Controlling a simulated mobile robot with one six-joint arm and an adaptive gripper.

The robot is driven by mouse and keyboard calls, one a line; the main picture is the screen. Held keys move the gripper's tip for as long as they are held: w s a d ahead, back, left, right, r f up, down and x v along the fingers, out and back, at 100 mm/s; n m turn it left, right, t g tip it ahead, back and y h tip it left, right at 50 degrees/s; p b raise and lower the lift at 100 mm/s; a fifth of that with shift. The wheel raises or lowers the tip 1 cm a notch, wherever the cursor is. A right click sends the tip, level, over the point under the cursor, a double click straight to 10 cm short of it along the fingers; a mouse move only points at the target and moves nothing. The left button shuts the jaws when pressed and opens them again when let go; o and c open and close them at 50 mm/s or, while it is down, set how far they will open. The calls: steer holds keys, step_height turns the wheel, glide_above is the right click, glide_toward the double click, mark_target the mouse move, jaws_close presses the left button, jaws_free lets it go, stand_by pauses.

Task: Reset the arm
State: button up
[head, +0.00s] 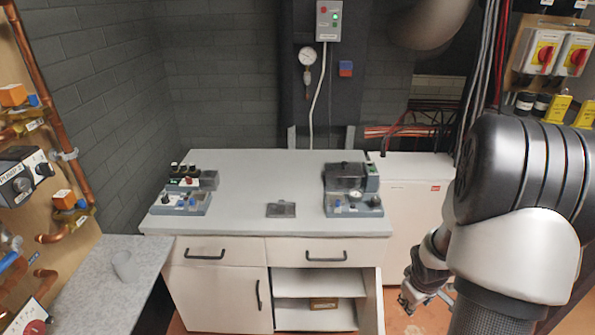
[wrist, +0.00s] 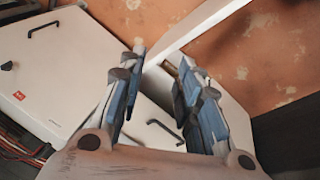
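My arm stands at the right of the head view, large and close, with its forearm hanging down. My gripper (head: 410,298) is low, in front of the white box to the right of the cabinet. In the wrist view my gripper (wrist: 158,75) shows two blue-grey fingers spread apart with a gap between them. Nothing is held between the fingers. White cabinet panels and the orange-brown floor show beyond the fingertips.
The cabinet (head: 262,164) has a grey top with small devices on it. Its lower right door (head: 371,302) stands open near my gripper. The white box (head: 415,200) is beside it. Pipes and switches line both sides.

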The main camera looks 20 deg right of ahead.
steer(key=a+r+m+t, duration=0.1)
steer(key=a+r, duration=1.5)
steer(key=r, duration=0.2)
steer(key=s+a+r+t+y, duration=0.1)
steer(key=s+a+r+y, duration=0.2)
steer(key=s+a, duration=0.8)
steer(key=a+r, duration=0.2)
steer(key=a, duration=0.1)
steer(key=shift+r, duration=0.4)
